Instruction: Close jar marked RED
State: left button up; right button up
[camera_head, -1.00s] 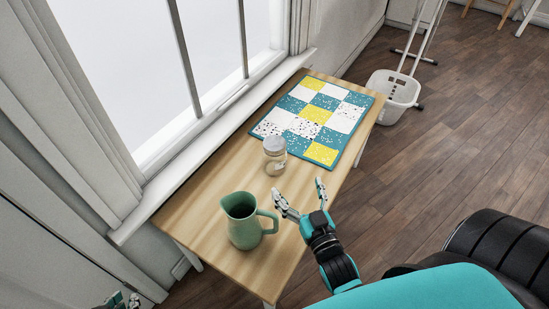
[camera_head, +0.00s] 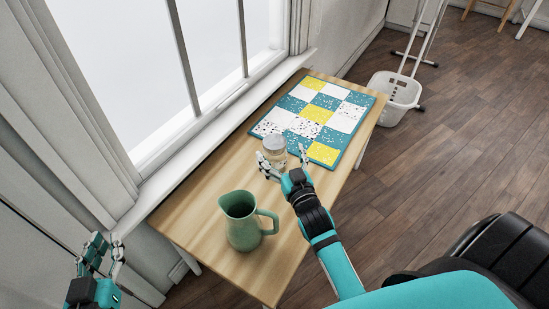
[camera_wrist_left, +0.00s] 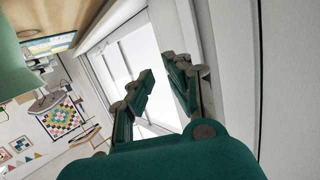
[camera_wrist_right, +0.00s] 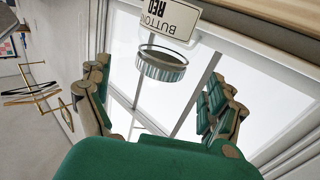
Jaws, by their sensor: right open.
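A clear jar (camera_head: 274,148) with a pale lid stands on the wooden table by the edge of the patchwork mat. In the right wrist view it appears upside down, with a white label (camera_wrist_right: 168,20) reading BUTTONS RED and a silver ribbed lid (camera_wrist_right: 160,68). I cannot tell how tightly the lid sits. My right gripper (camera_head: 281,164) is open, its fingers spread to either side of the jar; contact is not clear. My left gripper (camera_head: 104,246) is open and empty, left of the table, far from the jar. It also shows in the left wrist view (camera_wrist_left: 160,66).
A green pitcher (camera_head: 240,222) stands at the near end of the table (camera_head: 200,210), close to my right forearm. The patchwork mat (camera_head: 318,112) covers the far end. The window and sill border the table's left. A white basket (camera_head: 395,92) is on the floor.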

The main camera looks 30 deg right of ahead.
jog(key=shift+w+f, duration=0.1)
jog(key=shift+w, duration=0.15)
jog(key=w, duration=0.1)
jog(key=w+b, duration=0.1)
jog(key=w, duration=0.1)
jog(key=w+b, duration=0.1)
jog(key=shift+w+d+f, duration=0.15)
jog(key=shift+d+f, duration=0.1)
jog(key=shift+w, duration=0.2)
pick_arm(q)
notch_tip(320, 180, up, 8)
jog(key=d+t+h, duration=0.1)
jog(key=t, duration=0.4)
jog(key=shift+d+r+h, duration=0.2)
jog(key=shift+r+h, duration=0.05)
jog(key=shift+h, duration=0.05)
jog(key=shift+w, duration=0.1)
pick_arm(e)
jog(key=c, duration=1.9)
